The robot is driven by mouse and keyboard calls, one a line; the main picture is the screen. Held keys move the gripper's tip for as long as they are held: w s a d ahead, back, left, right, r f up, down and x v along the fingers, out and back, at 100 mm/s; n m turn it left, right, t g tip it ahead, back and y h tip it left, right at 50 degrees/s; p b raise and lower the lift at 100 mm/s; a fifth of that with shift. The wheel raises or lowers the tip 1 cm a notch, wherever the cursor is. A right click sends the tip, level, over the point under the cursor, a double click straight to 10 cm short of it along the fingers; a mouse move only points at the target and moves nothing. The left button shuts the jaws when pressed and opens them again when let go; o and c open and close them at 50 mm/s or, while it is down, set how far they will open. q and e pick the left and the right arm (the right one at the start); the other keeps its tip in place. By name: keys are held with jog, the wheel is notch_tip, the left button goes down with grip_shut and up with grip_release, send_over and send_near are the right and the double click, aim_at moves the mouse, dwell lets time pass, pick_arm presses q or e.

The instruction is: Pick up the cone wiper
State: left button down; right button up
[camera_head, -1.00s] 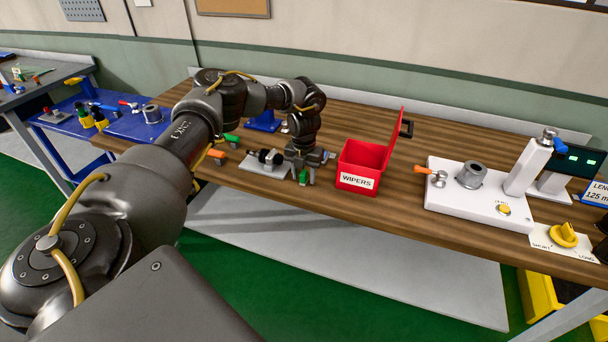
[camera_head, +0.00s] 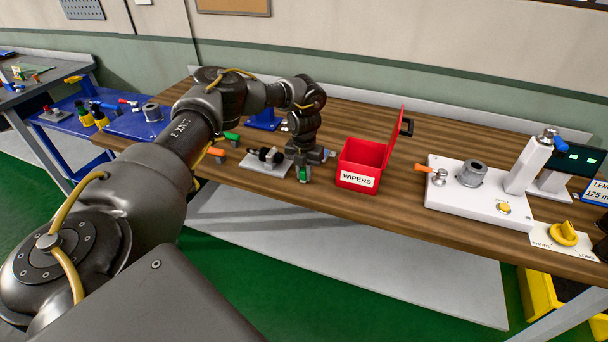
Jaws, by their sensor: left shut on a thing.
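My left gripper (camera_head: 303,177) points down over the wooden bench, just left of the red box. Its fingers are shut on a small green thing, which I take to be the cone wiper (camera_head: 303,173). Only a little green shows between the fingers, and the rest is hidden. I cannot tell whether it touches the bench. The red box (camera_head: 346,168) is labelled WIPERS, and its lid (camera_head: 394,139) stands open. My right gripper is not in view.
A grey plate (camera_head: 258,167) with a black part lies left of the gripper. Orange (camera_head: 216,152) and green (camera_head: 231,136) handled items lie farther left. A white fixture (camera_head: 450,204) stands at right. Bench between box and fixture is clear.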

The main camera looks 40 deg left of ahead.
pick_arm(q)
jog(key=shift+r, duration=0.3)
jog(key=r+b, duration=0.1)
jog(key=d+r+b, duration=0.1)
jog(key=r, duration=0.1)
jog(key=shift+s+d+r, duration=0.1)
jog(key=shift+s, duration=0.05)
jog(key=s+d+r+b, duration=0.1)
jog(key=s+d+r, duration=0.4)
jog(key=d+r, duration=0.3)
jog(key=shift+s+d+r, duration=0.4)
jog(key=shift+d, duration=1.35)
